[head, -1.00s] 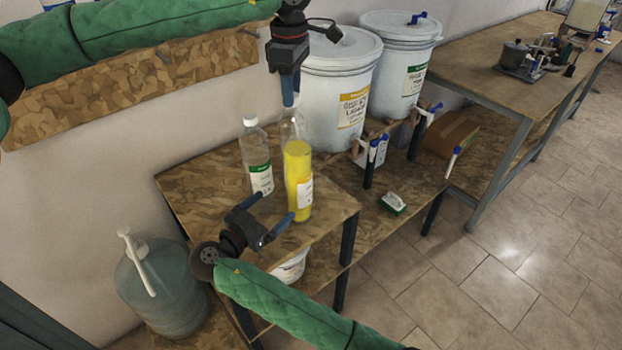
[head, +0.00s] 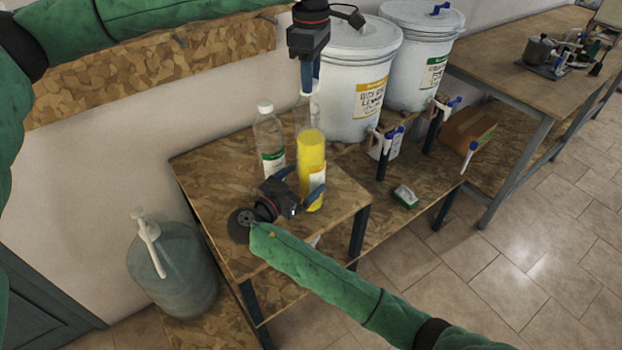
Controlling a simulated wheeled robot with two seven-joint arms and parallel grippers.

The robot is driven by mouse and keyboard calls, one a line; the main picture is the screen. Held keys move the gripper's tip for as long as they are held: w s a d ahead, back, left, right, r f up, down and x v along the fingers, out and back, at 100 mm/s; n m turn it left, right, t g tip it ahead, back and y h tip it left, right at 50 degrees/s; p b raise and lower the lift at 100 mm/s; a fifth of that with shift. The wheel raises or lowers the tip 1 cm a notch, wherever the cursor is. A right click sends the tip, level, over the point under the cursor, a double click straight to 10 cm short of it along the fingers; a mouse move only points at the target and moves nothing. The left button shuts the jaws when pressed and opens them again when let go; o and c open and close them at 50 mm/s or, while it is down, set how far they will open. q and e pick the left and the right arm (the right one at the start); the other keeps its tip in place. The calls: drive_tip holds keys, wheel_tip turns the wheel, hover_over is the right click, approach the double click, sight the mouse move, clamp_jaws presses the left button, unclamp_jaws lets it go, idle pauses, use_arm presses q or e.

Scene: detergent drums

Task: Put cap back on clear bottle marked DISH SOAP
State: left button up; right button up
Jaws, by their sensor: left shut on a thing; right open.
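A clear bottle with yellow liquid (head: 311,150) stands upright near the right edge of the small chipboard table; its label is too small to read. My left gripper (head: 309,90) points straight down at the bottle's top and is shut. The cap is hidden between its fingers, and I cannot tell whether it touches the bottle's mouth. My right gripper (head: 303,183) is open low at the bottle, its fingers on either side; contact is unclear. Another clear bottle (head: 269,138), with a white cap and a green-and-white label, stands just left of it.
Two white lidded drums (head: 350,65) (head: 420,62) stand behind, to the right. A large bluish jug with a white pump (head: 173,270) stands at lower left. The table's front left is clear.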

drive_tip(key=shift+x, duration=2.75)
drive_tip(key=shift+c, duration=0.4)
drive_tip(key=c, duration=1.4)
use_arm(q)
drive_tip(key=shift+f, duration=2.5)
drive_tip(key=shift+f, duration=0.15)
drive_tip(key=shift+f, duration=0.75)
drive_tip(key=shift+f, duration=0.6)
